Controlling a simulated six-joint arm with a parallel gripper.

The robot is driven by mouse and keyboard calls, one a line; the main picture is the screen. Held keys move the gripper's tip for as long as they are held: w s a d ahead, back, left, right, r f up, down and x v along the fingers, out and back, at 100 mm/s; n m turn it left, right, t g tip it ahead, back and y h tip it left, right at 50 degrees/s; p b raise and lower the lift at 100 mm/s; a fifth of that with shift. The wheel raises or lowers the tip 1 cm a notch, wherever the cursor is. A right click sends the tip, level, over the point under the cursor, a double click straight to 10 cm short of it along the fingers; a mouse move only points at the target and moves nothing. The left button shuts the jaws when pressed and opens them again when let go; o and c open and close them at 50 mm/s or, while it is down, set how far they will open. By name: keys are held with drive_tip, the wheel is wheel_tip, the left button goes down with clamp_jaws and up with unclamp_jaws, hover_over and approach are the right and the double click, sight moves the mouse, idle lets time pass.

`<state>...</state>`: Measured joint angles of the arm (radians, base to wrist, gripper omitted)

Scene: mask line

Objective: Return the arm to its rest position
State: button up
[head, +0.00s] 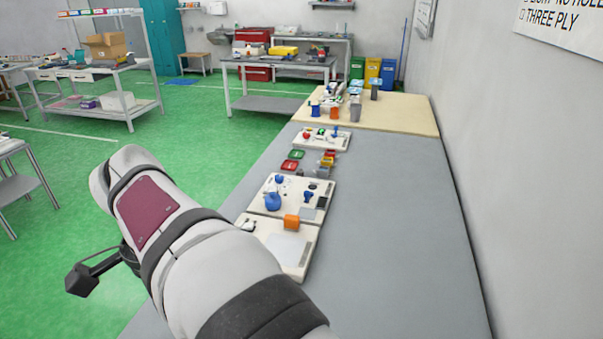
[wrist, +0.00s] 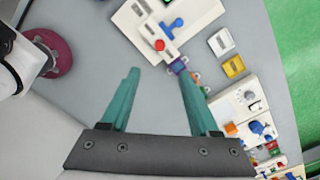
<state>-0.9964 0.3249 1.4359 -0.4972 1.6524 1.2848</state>
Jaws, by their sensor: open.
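My gripper (wrist: 158,76) shows in the wrist view with two teal fingers spread apart. Only grey bench top shows between them, and nothing is held. The fingertips point toward a white fixture board (wrist: 176,22) with a blue part and a red knob; I cannot tell the height above the bench. In the head view my white arm with dark bands and a maroon panel (head: 147,211) fills the lower left. The gripper fingers are not visible there.
The grey bench (head: 390,230) carries white boards (head: 289,250) in a row, with a blue part (head: 272,201) and an orange block (head: 291,222). Small red and green trays (head: 290,166) lie farther back. The bench's right side is clear, beside a wall (head: 500,150).

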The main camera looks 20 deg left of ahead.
drive_tip(key=w+d, duration=0.2)
drive_tip(key=d, duration=1.2)
drive_tip(key=s+d+f+n+y, duration=0.1)
drive_tip(key=s+d+f, duration=0.2)
drive_tip(key=s+d, duration=0.2)
drive_tip(key=s+d+f+n, duration=0.2)
drive_tip(key=s+d, duration=0.4)
drive_tip(key=d, duration=0.5)
drive_tip(key=shift+d+f+y, duration=0.3)
drive_tip(key=shift+f+y, duration=0.1)
drive_tip(key=shift+f, duration=0.5)
